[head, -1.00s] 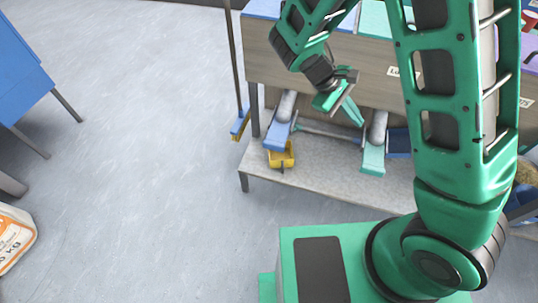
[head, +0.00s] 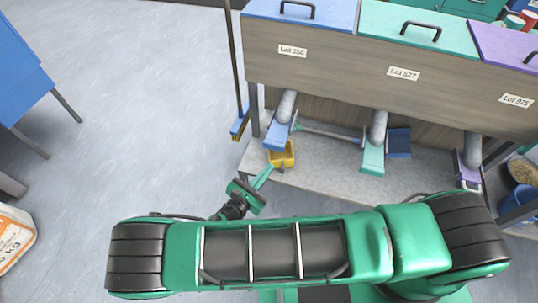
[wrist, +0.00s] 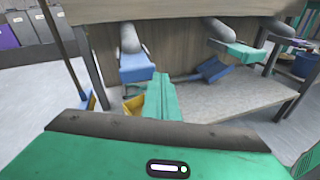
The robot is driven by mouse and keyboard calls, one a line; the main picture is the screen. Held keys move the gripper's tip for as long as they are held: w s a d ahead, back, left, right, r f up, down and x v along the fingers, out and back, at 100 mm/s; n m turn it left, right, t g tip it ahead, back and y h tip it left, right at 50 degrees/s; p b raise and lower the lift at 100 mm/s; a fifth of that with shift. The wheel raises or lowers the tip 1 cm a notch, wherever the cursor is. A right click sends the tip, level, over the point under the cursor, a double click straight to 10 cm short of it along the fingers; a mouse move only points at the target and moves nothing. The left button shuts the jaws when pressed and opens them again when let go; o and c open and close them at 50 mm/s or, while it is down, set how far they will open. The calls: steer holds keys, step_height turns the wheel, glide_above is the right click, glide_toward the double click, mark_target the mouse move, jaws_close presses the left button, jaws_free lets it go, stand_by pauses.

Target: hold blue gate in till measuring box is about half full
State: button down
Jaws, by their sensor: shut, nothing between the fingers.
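The blue gate (head: 277,137) is at the lower end of the grey spout under the blue-lidded bin. It also shows in the wrist view (wrist: 136,74), left of my fingers. The yellow measuring box (head: 283,156) stands on the shelf below the gate. In the wrist view my fingers hide most of the box, leaving a piece (wrist: 133,105) at their left. How full it is cannot be told. My gripper (head: 264,176) is shut and empty, in front of the box and apart from the gate, its fingers pointing towards the bins.
A green gate (head: 372,158) and a purple gate (head: 468,172) hang under the other bins. A broom (head: 239,124) leans at the bench's left end. Open floor lies to the left.

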mark_target(272, 148)
steer(key=s+a+f+n+t+y, duration=0.3)
steer(key=f+n, duration=0.1)
steer(key=n, duration=0.1)
steer(key=shift+s+a+f+t, duration=0.2)
steer(key=shift+s+t, duration=0.1)
steer(key=shift+t, duration=0.1)
steer(key=x, duration=1.4)
steer(key=shift+w+a+f, duration=0.1)
steer(key=shift+a+f, duration=0.05)
